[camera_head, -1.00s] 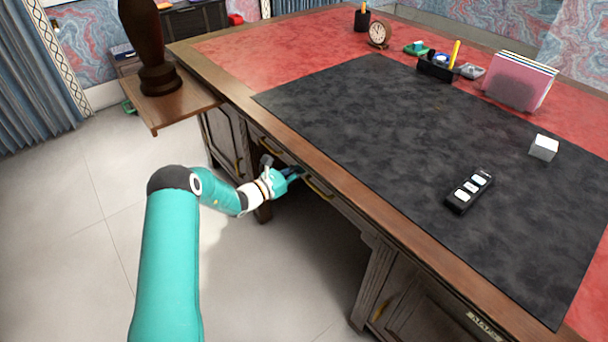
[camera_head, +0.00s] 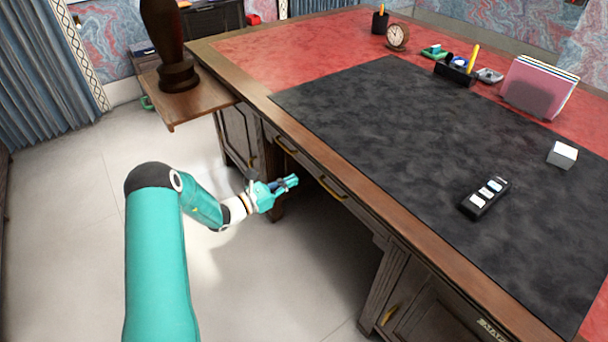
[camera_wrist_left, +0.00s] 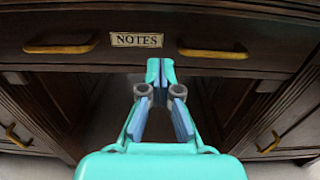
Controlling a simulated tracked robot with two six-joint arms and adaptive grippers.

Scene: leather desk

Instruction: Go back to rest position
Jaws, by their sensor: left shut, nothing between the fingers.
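My left gripper (camera_head: 290,182) is teal and shut, with nothing between its fingers. In the head view it is in front of the desk's middle drawer, near the drawer's two brass handles. The drawer looks closed. My right gripper is not in view.
The desk (camera_head: 258,95) carries a black mat (camera_head: 400,130) with a black remote-like device (camera_head: 485,198) and a white cube (camera_head: 562,155). A clock (camera_head: 397,37), a pen holder (camera_head: 455,72) and pink files (camera_head: 538,88) stand at the back.

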